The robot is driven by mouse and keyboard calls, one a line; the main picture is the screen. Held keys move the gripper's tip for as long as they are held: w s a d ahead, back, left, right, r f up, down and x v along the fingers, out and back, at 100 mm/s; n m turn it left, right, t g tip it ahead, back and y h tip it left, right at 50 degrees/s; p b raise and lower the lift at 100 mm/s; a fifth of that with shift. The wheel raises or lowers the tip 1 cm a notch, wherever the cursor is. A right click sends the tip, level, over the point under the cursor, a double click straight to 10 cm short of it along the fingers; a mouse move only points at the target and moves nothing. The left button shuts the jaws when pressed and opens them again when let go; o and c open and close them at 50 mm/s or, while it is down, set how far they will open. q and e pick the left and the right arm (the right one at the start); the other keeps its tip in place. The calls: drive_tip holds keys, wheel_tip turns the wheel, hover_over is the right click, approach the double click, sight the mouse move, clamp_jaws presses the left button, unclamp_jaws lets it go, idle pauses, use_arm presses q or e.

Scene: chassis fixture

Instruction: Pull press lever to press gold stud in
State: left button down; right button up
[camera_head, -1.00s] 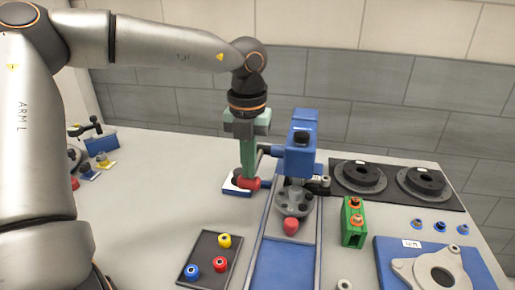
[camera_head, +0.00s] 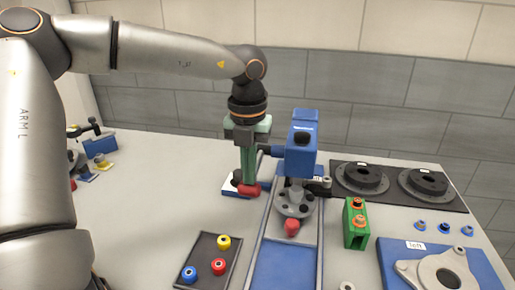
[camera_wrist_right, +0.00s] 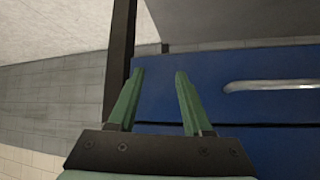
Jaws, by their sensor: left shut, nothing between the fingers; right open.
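The press has a blue head (camera_head: 302,150) on a blue column at the middle of the table. Its lever ends in a red knob (camera_head: 250,190), low at the left of the head. My left gripper (camera_head: 245,184) points down with its green fingers shut, right beside the red knob; nothing is between the fingers. Whether they touch the knob is unclear. A grey round hub (camera_head: 292,202) sits on the slide below the head. I cannot make out the gold stud. My right gripper (camera_wrist_right: 153,78) is open and empty in the right wrist view, in front of a blue cabinet front.
A dark tray (camera_head: 206,281) with yellow, red and blue pieces lies front left of the press. A green block (camera_head: 356,236) stands right of the slide. A blue plate (camera_head: 392,257) and a black mat with discs (camera_head: 363,178) lie further right.

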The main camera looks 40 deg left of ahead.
use_arm(q)
drive_tip(key=shift+f, duration=0.15)
drive_tip(key=shift+f+b, duration=0.35)
drive_tip(key=shift+s+r, duration=0.1)
drive_tip(key=shift+r, duration=0.05)
